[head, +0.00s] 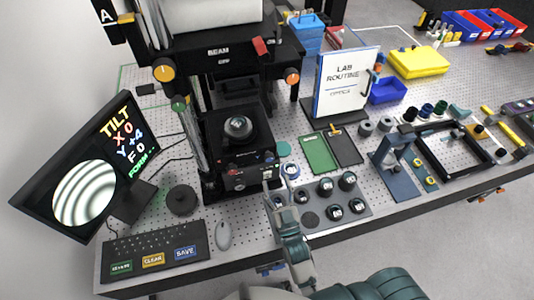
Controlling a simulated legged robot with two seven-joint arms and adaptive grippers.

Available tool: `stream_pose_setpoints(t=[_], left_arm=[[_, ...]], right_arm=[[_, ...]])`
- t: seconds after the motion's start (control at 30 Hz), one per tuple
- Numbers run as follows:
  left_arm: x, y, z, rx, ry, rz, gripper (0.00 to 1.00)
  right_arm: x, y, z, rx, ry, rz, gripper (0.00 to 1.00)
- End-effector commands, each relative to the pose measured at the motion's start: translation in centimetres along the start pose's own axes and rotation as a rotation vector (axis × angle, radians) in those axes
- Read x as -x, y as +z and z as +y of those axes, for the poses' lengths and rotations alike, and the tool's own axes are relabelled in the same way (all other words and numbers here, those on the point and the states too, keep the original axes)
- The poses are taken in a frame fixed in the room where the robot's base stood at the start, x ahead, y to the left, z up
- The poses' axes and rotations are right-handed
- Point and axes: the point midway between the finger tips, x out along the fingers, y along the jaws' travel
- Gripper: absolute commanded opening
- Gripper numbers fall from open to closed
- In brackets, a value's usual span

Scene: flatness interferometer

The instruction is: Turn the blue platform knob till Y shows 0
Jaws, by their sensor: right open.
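The interferometer's platform base (223,187) stands on the perforated table, with small knobs along its front. The blue platform knob (268,156) is small and appears at the right end of that front. My right gripper (271,181) is open just below and in front of this knob, with its arm coming up from the bottom. I see no contact with the knob, though the small scale makes the gap hard to judge. The monitor (88,170) on the left shows TILT X 0, Y +4, F 0 and a round striped fringe pattern. My left gripper is not visible.
A keyboard (155,248) and a mouse (223,235) lie left. A Lab Routine board (345,83) stands behind.

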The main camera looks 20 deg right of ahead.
Motion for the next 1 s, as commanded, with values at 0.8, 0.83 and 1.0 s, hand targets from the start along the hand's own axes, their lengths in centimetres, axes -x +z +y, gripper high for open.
stream_pose_setpoints(t=[0.8,0.83,1.0], left_arm=[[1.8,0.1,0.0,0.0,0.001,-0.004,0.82],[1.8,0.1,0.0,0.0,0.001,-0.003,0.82],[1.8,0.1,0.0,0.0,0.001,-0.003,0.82]], right_arm=[[-7.5,0.1,0.0,0.0,0.0,-0.001,0.58],[-7.5,0.1,0.0,0.0,0.0,-0.001,0.58],[-7.5,0.1,0.0,0.0,0.0,-0.001,0.25]])
